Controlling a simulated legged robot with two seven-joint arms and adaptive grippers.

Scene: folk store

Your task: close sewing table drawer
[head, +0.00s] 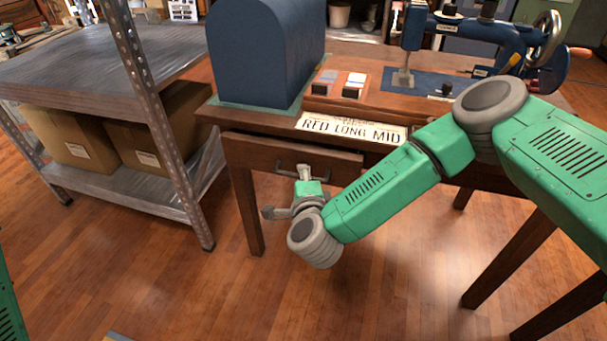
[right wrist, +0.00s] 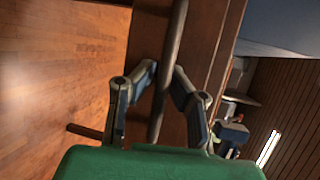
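The wooden sewing table (head: 425,108) has a front drawer (head: 262,153) that stands partly open, with a dark gap between its front and the tabletop. Its bar handle (head: 284,173) is on the drawer front and also shows in the right wrist view (right wrist: 176,35). My right gripper (head: 305,172) is at the handle, and the bar runs between its two fingers. In the right wrist view the fingertips (right wrist: 165,70) close in on the bar from both sides. My left gripper is out of view.
A blue domed cover (head: 262,55) and a blue sewing machine (head: 480,35) stand on the tabletop, with a sign (head: 350,129) at its front edge. A metal shelf (head: 110,68) with cardboard boxes (head: 70,138) is at the left. The wooden floor (head: 190,280) in front is clear.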

